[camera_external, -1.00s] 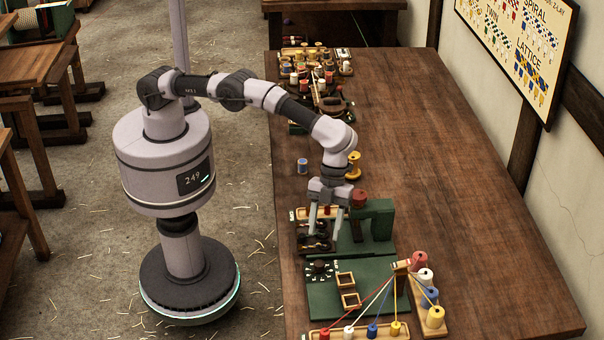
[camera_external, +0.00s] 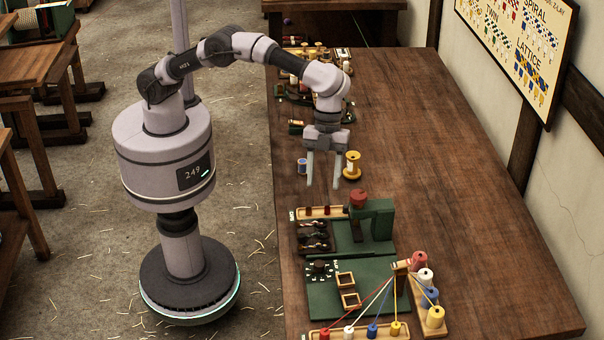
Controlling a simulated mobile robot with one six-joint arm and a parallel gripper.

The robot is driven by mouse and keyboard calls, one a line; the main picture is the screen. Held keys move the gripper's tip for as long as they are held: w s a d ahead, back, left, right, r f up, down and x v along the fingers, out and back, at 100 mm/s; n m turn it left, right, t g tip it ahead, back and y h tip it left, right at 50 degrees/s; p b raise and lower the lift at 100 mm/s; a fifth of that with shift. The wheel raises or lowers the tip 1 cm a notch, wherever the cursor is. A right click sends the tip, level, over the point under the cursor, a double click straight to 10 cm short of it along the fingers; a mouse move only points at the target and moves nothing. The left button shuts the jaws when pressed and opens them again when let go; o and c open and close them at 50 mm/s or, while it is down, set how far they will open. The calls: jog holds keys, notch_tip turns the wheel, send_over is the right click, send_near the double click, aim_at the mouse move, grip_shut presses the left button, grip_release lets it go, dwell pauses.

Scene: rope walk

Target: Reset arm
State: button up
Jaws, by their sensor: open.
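My gripper (camera_external: 322,186) points down over the left part of the wooden table (camera_external: 440,190). Its two fingers are apart with nothing between them. A blue spool (camera_external: 302,166) stands just left of the fingers and a yellow spool (camera_external: 352,165) just right of them in the picture. My arm is bent over from the base at the left, with its elbow raised.
A green machine (camera_external: 372,225) with a red knob and a dark tray (camera_external: 314,238) stand in front of the gripper. Nearer is a green board (camera_external: 325,300) with threads running to colored spools. More spools crowd the far left. The table's right side is clear.

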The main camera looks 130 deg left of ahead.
jog(key=s+r+n+t+y+b, duration=0.1)
jog(key=s+r+n+y, duration=0.1)
jog(key=s+r, duration=0.65)
jog(key=s+r+n+t+y, duration=0.15)
jog(key=s+r, duration=0.35)
jog(key=s, duration=0.7)
jog(key=s+a+f+n+y, duration=0.1)
jog(key=s+f+n, duration=0.1)
jog(key=s, duration=0.8)
jog(key=s+a+f+n+t+y+b, duration=0.1)
jog(key=s+f, duration=0.3)
jog(key=s, duration=0.7)
jog(key=shift+f+n, duration=0.15)
jog(key=shift+n, duration=0.6)
jog(key=shift+s+t, duration=0.1)
jog(key=shift+t, duration=0.15)
